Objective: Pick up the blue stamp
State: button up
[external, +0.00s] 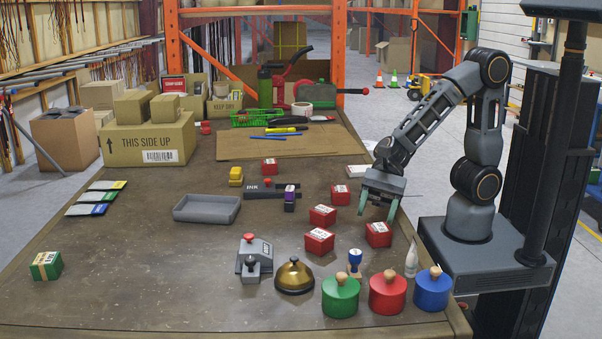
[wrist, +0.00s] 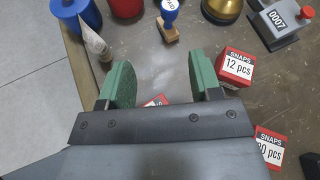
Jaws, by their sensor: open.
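The blue stamp (external: 355,257) stands upright near the front right of the table, behind the green and red round pots. In the wrist view the blue stamp (wrist: 169,14) shows at the top, with its blue knob and its wooden foot. My gripper (external: 377,208) is open and empty, pointing down over the table's right side, behind the stamp. In the wrist view its green fingers (wrist: 161,80) are spread apart, with the stamp beyond them and not between them.
Red SNAPS boxes stand close by, one (external: 378,234) in front of my gripper. The green (external: 340,297), red (external: 387,294) and blue (external: 432,291) pots line the front edge. A white bottle (external: 411,260) and brass bell (external: 294,277) flank the stamp.

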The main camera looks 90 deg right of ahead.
jog(key=shift+w+a+f+m+t+b, duration=0.3)
jog(key=shift+w+a+f+m, duration=0.15)
jog(key=shift+w+f+m, duration=0.35)
jog(key=b, duration=0.1)
send_near(353, 264)
jog(key=x, duration=0.3)
jog(key=shift+a+f, duration=0.25)
jog(key=shift+f, duration=0.25)
jog(key=shift+r+b+x, duration=0.15)
jog(key=shift+b+x, duration=0.1)
jog(key=shift+x, duration=1.4)
jog(key=shift+r+b+x, duration=0.15)
jog(key=shift+b+x, duration=0.1)
jog(key=shift+x, duration=1.35)
jog(key=shift+w+a, duration=0.1)
jog(key=shift+w, duration=0.05)
jog(key=c, duration=1)
